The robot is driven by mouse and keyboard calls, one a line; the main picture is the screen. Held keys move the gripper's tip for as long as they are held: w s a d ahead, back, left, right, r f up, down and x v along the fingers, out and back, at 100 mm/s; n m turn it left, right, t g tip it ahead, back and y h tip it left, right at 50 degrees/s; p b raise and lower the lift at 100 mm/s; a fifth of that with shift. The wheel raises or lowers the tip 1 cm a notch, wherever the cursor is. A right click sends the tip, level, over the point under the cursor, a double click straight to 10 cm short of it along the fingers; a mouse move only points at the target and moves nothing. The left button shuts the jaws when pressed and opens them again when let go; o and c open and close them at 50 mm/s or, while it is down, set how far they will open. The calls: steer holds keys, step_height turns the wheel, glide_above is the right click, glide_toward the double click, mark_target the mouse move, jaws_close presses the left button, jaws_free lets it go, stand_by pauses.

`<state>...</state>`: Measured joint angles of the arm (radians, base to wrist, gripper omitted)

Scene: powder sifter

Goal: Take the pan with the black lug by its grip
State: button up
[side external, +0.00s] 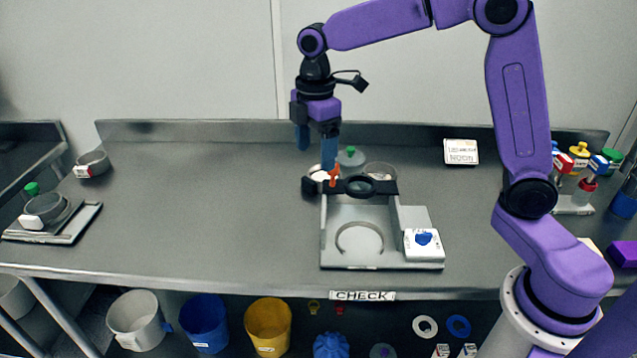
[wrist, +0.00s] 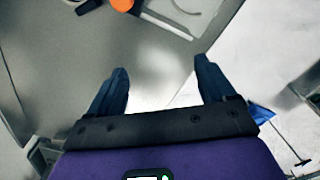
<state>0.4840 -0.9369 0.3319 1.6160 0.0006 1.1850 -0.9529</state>
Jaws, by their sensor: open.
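A small pale round pan (side external: 318,174) stands at the back left of the sifter stand, partly hidden by my gripper. A black lug-like block (side external: 309,187) shows at its front left; I cannot tell for sure that it belongs to this pan. An orange part (side external: 333,177) is beside it, and an orange round part (wrist: 122,4) shows at the top edge of the wrist view. My gripper (side external: 316,153) points down just above and behind the pan. In the wrist view its blue fingers (wrist: 161,70) are spread with nothing between them. The pan's grip is not clearly visible.
The sifter stand (side external: 334,240) has a black ring (side external: 361,186) and a white box with a blue knob (side external: 423,243). A green-knobbed lid (side external: 350,157) and a clear dish (side external: 380,170) are close behind. The left middle of the bench (side external: 220,205) is clear.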

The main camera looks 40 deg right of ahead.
steer(key=n, duration=0.1)
glide_above(307, 181)
steer(key=s+a, duration=0.4)
steer(key=f, duration=0.1)
steer(key=w+d+f+n, duration=0.1)
steer(key=w+d, duration=0.3)
step_height(307, 181, down, 17)
steer(key=shift+f, duration=0.15)
steer(key=c, duration=1.2)
